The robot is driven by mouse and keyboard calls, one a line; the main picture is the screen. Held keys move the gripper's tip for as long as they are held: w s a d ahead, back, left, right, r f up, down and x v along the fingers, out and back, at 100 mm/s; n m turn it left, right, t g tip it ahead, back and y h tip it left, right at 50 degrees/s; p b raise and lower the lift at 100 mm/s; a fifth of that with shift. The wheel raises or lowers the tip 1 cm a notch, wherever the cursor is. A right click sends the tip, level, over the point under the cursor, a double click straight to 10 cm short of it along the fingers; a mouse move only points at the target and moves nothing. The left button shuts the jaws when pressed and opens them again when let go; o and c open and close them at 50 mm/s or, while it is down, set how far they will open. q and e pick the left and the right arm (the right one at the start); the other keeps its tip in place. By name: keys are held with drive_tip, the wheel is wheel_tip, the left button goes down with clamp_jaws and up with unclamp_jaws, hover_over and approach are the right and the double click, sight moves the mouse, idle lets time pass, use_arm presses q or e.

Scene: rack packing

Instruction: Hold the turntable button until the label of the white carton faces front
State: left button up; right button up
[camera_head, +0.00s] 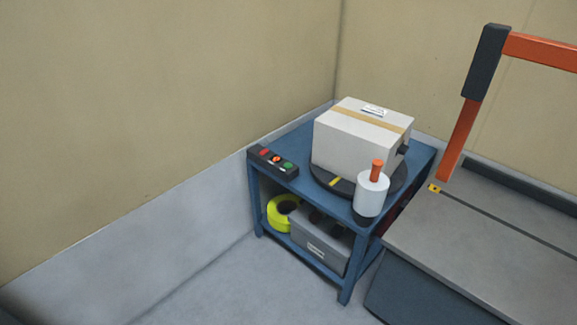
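The white carton (335,148) sits on a round dark turntable (320,177) on a blue table (295,193). A tan tape strip runs across its top, and a small white label (376,110) shows on the top near the far edge. The broad side face turned towards me is plain; the far sides are hidden. A dark button box (256,155) at the table's left corner carries red, orange (277,159) and green (288,166) buttons. A yellow mark (335,182) lies on the turntable's near edge. Neither of my grippers is in view.
A white cylinder with an orange top (371,188) stands at the table's near right corner. A yellow-green ring (281,217) and a grey box (318,242) are on the lower shelf. A grey platform (480,243) with an orange rail (459,139) is at right. The left floor is clear.

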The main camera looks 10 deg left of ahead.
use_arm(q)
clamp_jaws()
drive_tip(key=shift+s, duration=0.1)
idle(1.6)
